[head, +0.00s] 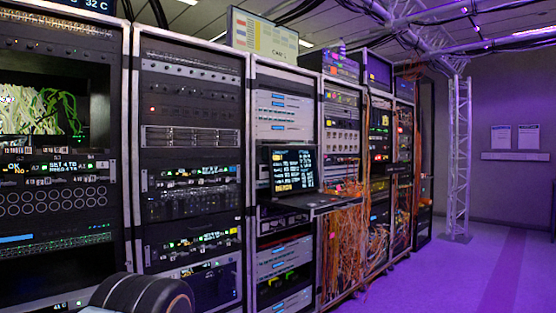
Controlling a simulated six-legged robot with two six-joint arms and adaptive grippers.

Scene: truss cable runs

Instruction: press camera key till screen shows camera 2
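A dark, rounded part at the bottom left looks like part of my own arm. Neither gripper shows in the head view.
A row of equipment racks (190,105) runs from left to back right. An open laptop (292,170) sits on a shelf jutting out from one rack. Orange cables (345,235) hang beside it. A truss column (459,160) stands farther back. The purple-lit floor (450,280) at right is clear.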

